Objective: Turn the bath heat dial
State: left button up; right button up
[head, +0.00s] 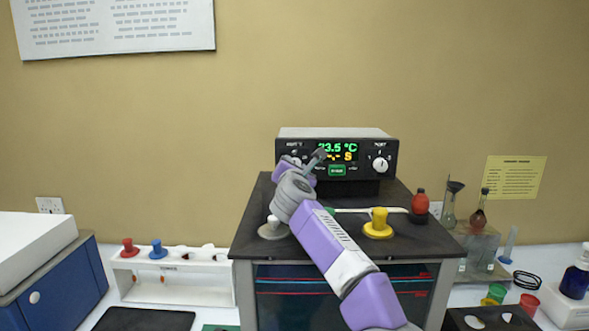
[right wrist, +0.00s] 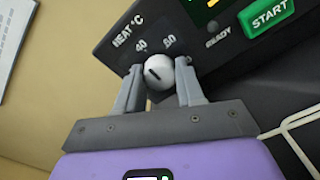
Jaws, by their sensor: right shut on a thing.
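The bath heat dial (right wrist: 159,73) is a small white knob with a dark line, under the "HEAT °C" lettering and the numbers 40 and one that looks like 80. My right gripper (right wrist: 158,76) has a finger on each side of the dial and is shut on it. In the head view my right gripper (head: 314,160) reaches up to the left part of the black control unit (head: 360,172) and mostly hides the dial. The unit's display (head: 338,149) reads about 23.5 °C, partly covered. My left gripper is not in view.
A green START button (head: 337,170) and a white right-hand knob (head: 380,164) are on the same panel. Glassware stands at the right.

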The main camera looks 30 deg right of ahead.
jog(key=o, duration=1)
jog(key=shift+o, duration=0.2)
jog(key=b+v, duration=0.3)
jog(key=v, duration=0.4)
jog(key=shift+s+a, duration=0.2)
jog(key=shift+s, duration=0.05)
